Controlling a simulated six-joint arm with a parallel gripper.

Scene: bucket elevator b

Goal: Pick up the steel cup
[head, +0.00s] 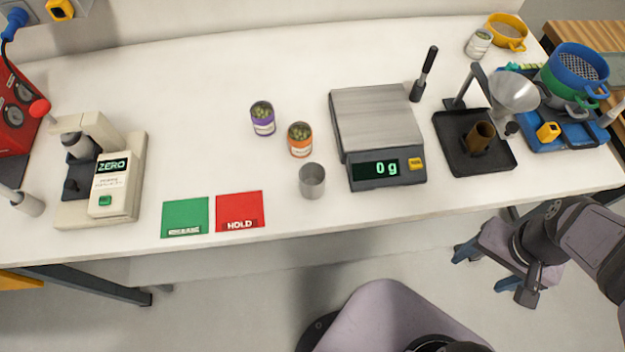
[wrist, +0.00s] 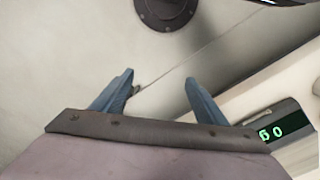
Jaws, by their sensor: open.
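The steel cup (head: 312,181) stands upright on the white bench near its front edge, just left of the scale, in the head view. It looks like a plain grey, open-topped cylinder. My gripper (head: 484,268) is off the bench's front edge at the lower right, well away from the cup. In the wrist view my gripper (wrist: 159,77) shows two blue fingers spread apart with nothing between them. The cup does not show in the wrist view.
A scale (head: 376,118) reading 0 g stands right of the cup. An orange-labelled can (head: 300,139) and a purple-labelled can (head: 263,118) stand behind it. Red (head: 240,211) and green (head: 186,217) cards lie left. A funnel stand (head: 475,145) is farther right.

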